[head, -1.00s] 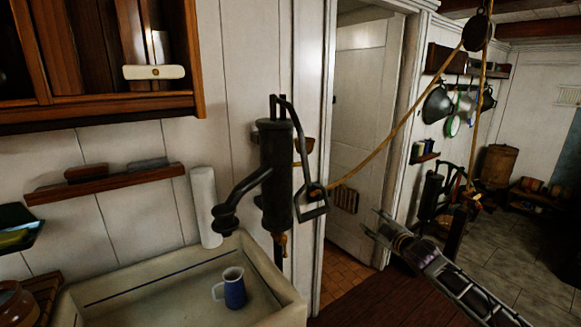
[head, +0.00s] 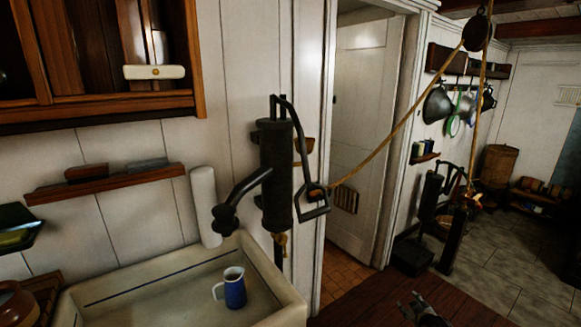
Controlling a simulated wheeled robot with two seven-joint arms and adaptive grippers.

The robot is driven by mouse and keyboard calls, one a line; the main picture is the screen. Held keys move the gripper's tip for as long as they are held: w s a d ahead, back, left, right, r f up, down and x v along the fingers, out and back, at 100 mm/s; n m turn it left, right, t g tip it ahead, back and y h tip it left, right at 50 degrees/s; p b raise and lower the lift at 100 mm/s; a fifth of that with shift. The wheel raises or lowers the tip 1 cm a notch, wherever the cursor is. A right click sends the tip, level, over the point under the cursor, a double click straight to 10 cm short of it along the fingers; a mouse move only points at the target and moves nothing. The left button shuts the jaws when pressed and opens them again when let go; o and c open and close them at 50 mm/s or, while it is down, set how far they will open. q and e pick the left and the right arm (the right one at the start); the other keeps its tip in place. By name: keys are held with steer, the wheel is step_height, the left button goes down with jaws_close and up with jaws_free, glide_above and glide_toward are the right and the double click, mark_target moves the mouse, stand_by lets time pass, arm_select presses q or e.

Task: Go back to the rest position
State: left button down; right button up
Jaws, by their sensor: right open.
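My right gripper (head: 418,307) shows at the bottom edge of the head view, right of the middle, low over the dark red wooden floor. Its fingers are apart and nothing shows between them. Most of my right arm is below the picture. My left gripper is not in view. A blue and white jug (head: 235,291) stands upright in the pale sink (head: 150,271), well to the left of my right gripper.
A black hand pump (head: 277,175) stands at the sink's right. A rope (head: 400,130) slants from it to a pulley (head: 477,33). A door (head: 357,135) is behind. Dark ironwork (head: 425,235) stands right of the doorway. The red floor (head: 360,305) is clear.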

steer(key=s+a+f+m+g, duration=0.1)
steer(key=s+a+f+g, duration=0.2)
steer(key=s+f, duration=1.1)
steer(key=s+a+f+m+g, duration=0.1)
steer(key=s+a+f+g, duration=0.1)
steer(key=s+f, duration=1.15)
steer(key=s+a+f+g, duration=0.2)
steer(key=s+a+f, duration=0.2)
steer(key=s, duration=0.8)
steer(key=s+a+f+g+y, duration=0.1)
steer(key=s+a+f, duration=0.3)
steer(key=s, duration=0.9)
steer(key=s+a+f+m+g, duration=0.1)
steer(key=s+a+f+g, duration=0.1)
steer(key=s+a+f, duration=0.2)
steer(key=s+a, duration=0.3)
steer(key=s, duration=0.5)
steer(key=shift+s+a+g+y, duration=0.3)
steer(key=shift+s+a+y, duration=0.05)
steer(key=shift+s+y, duration=0.05)
steer(key=shift+w+f, duration=0.1)
steer(key=shift+c, duration=0.6)
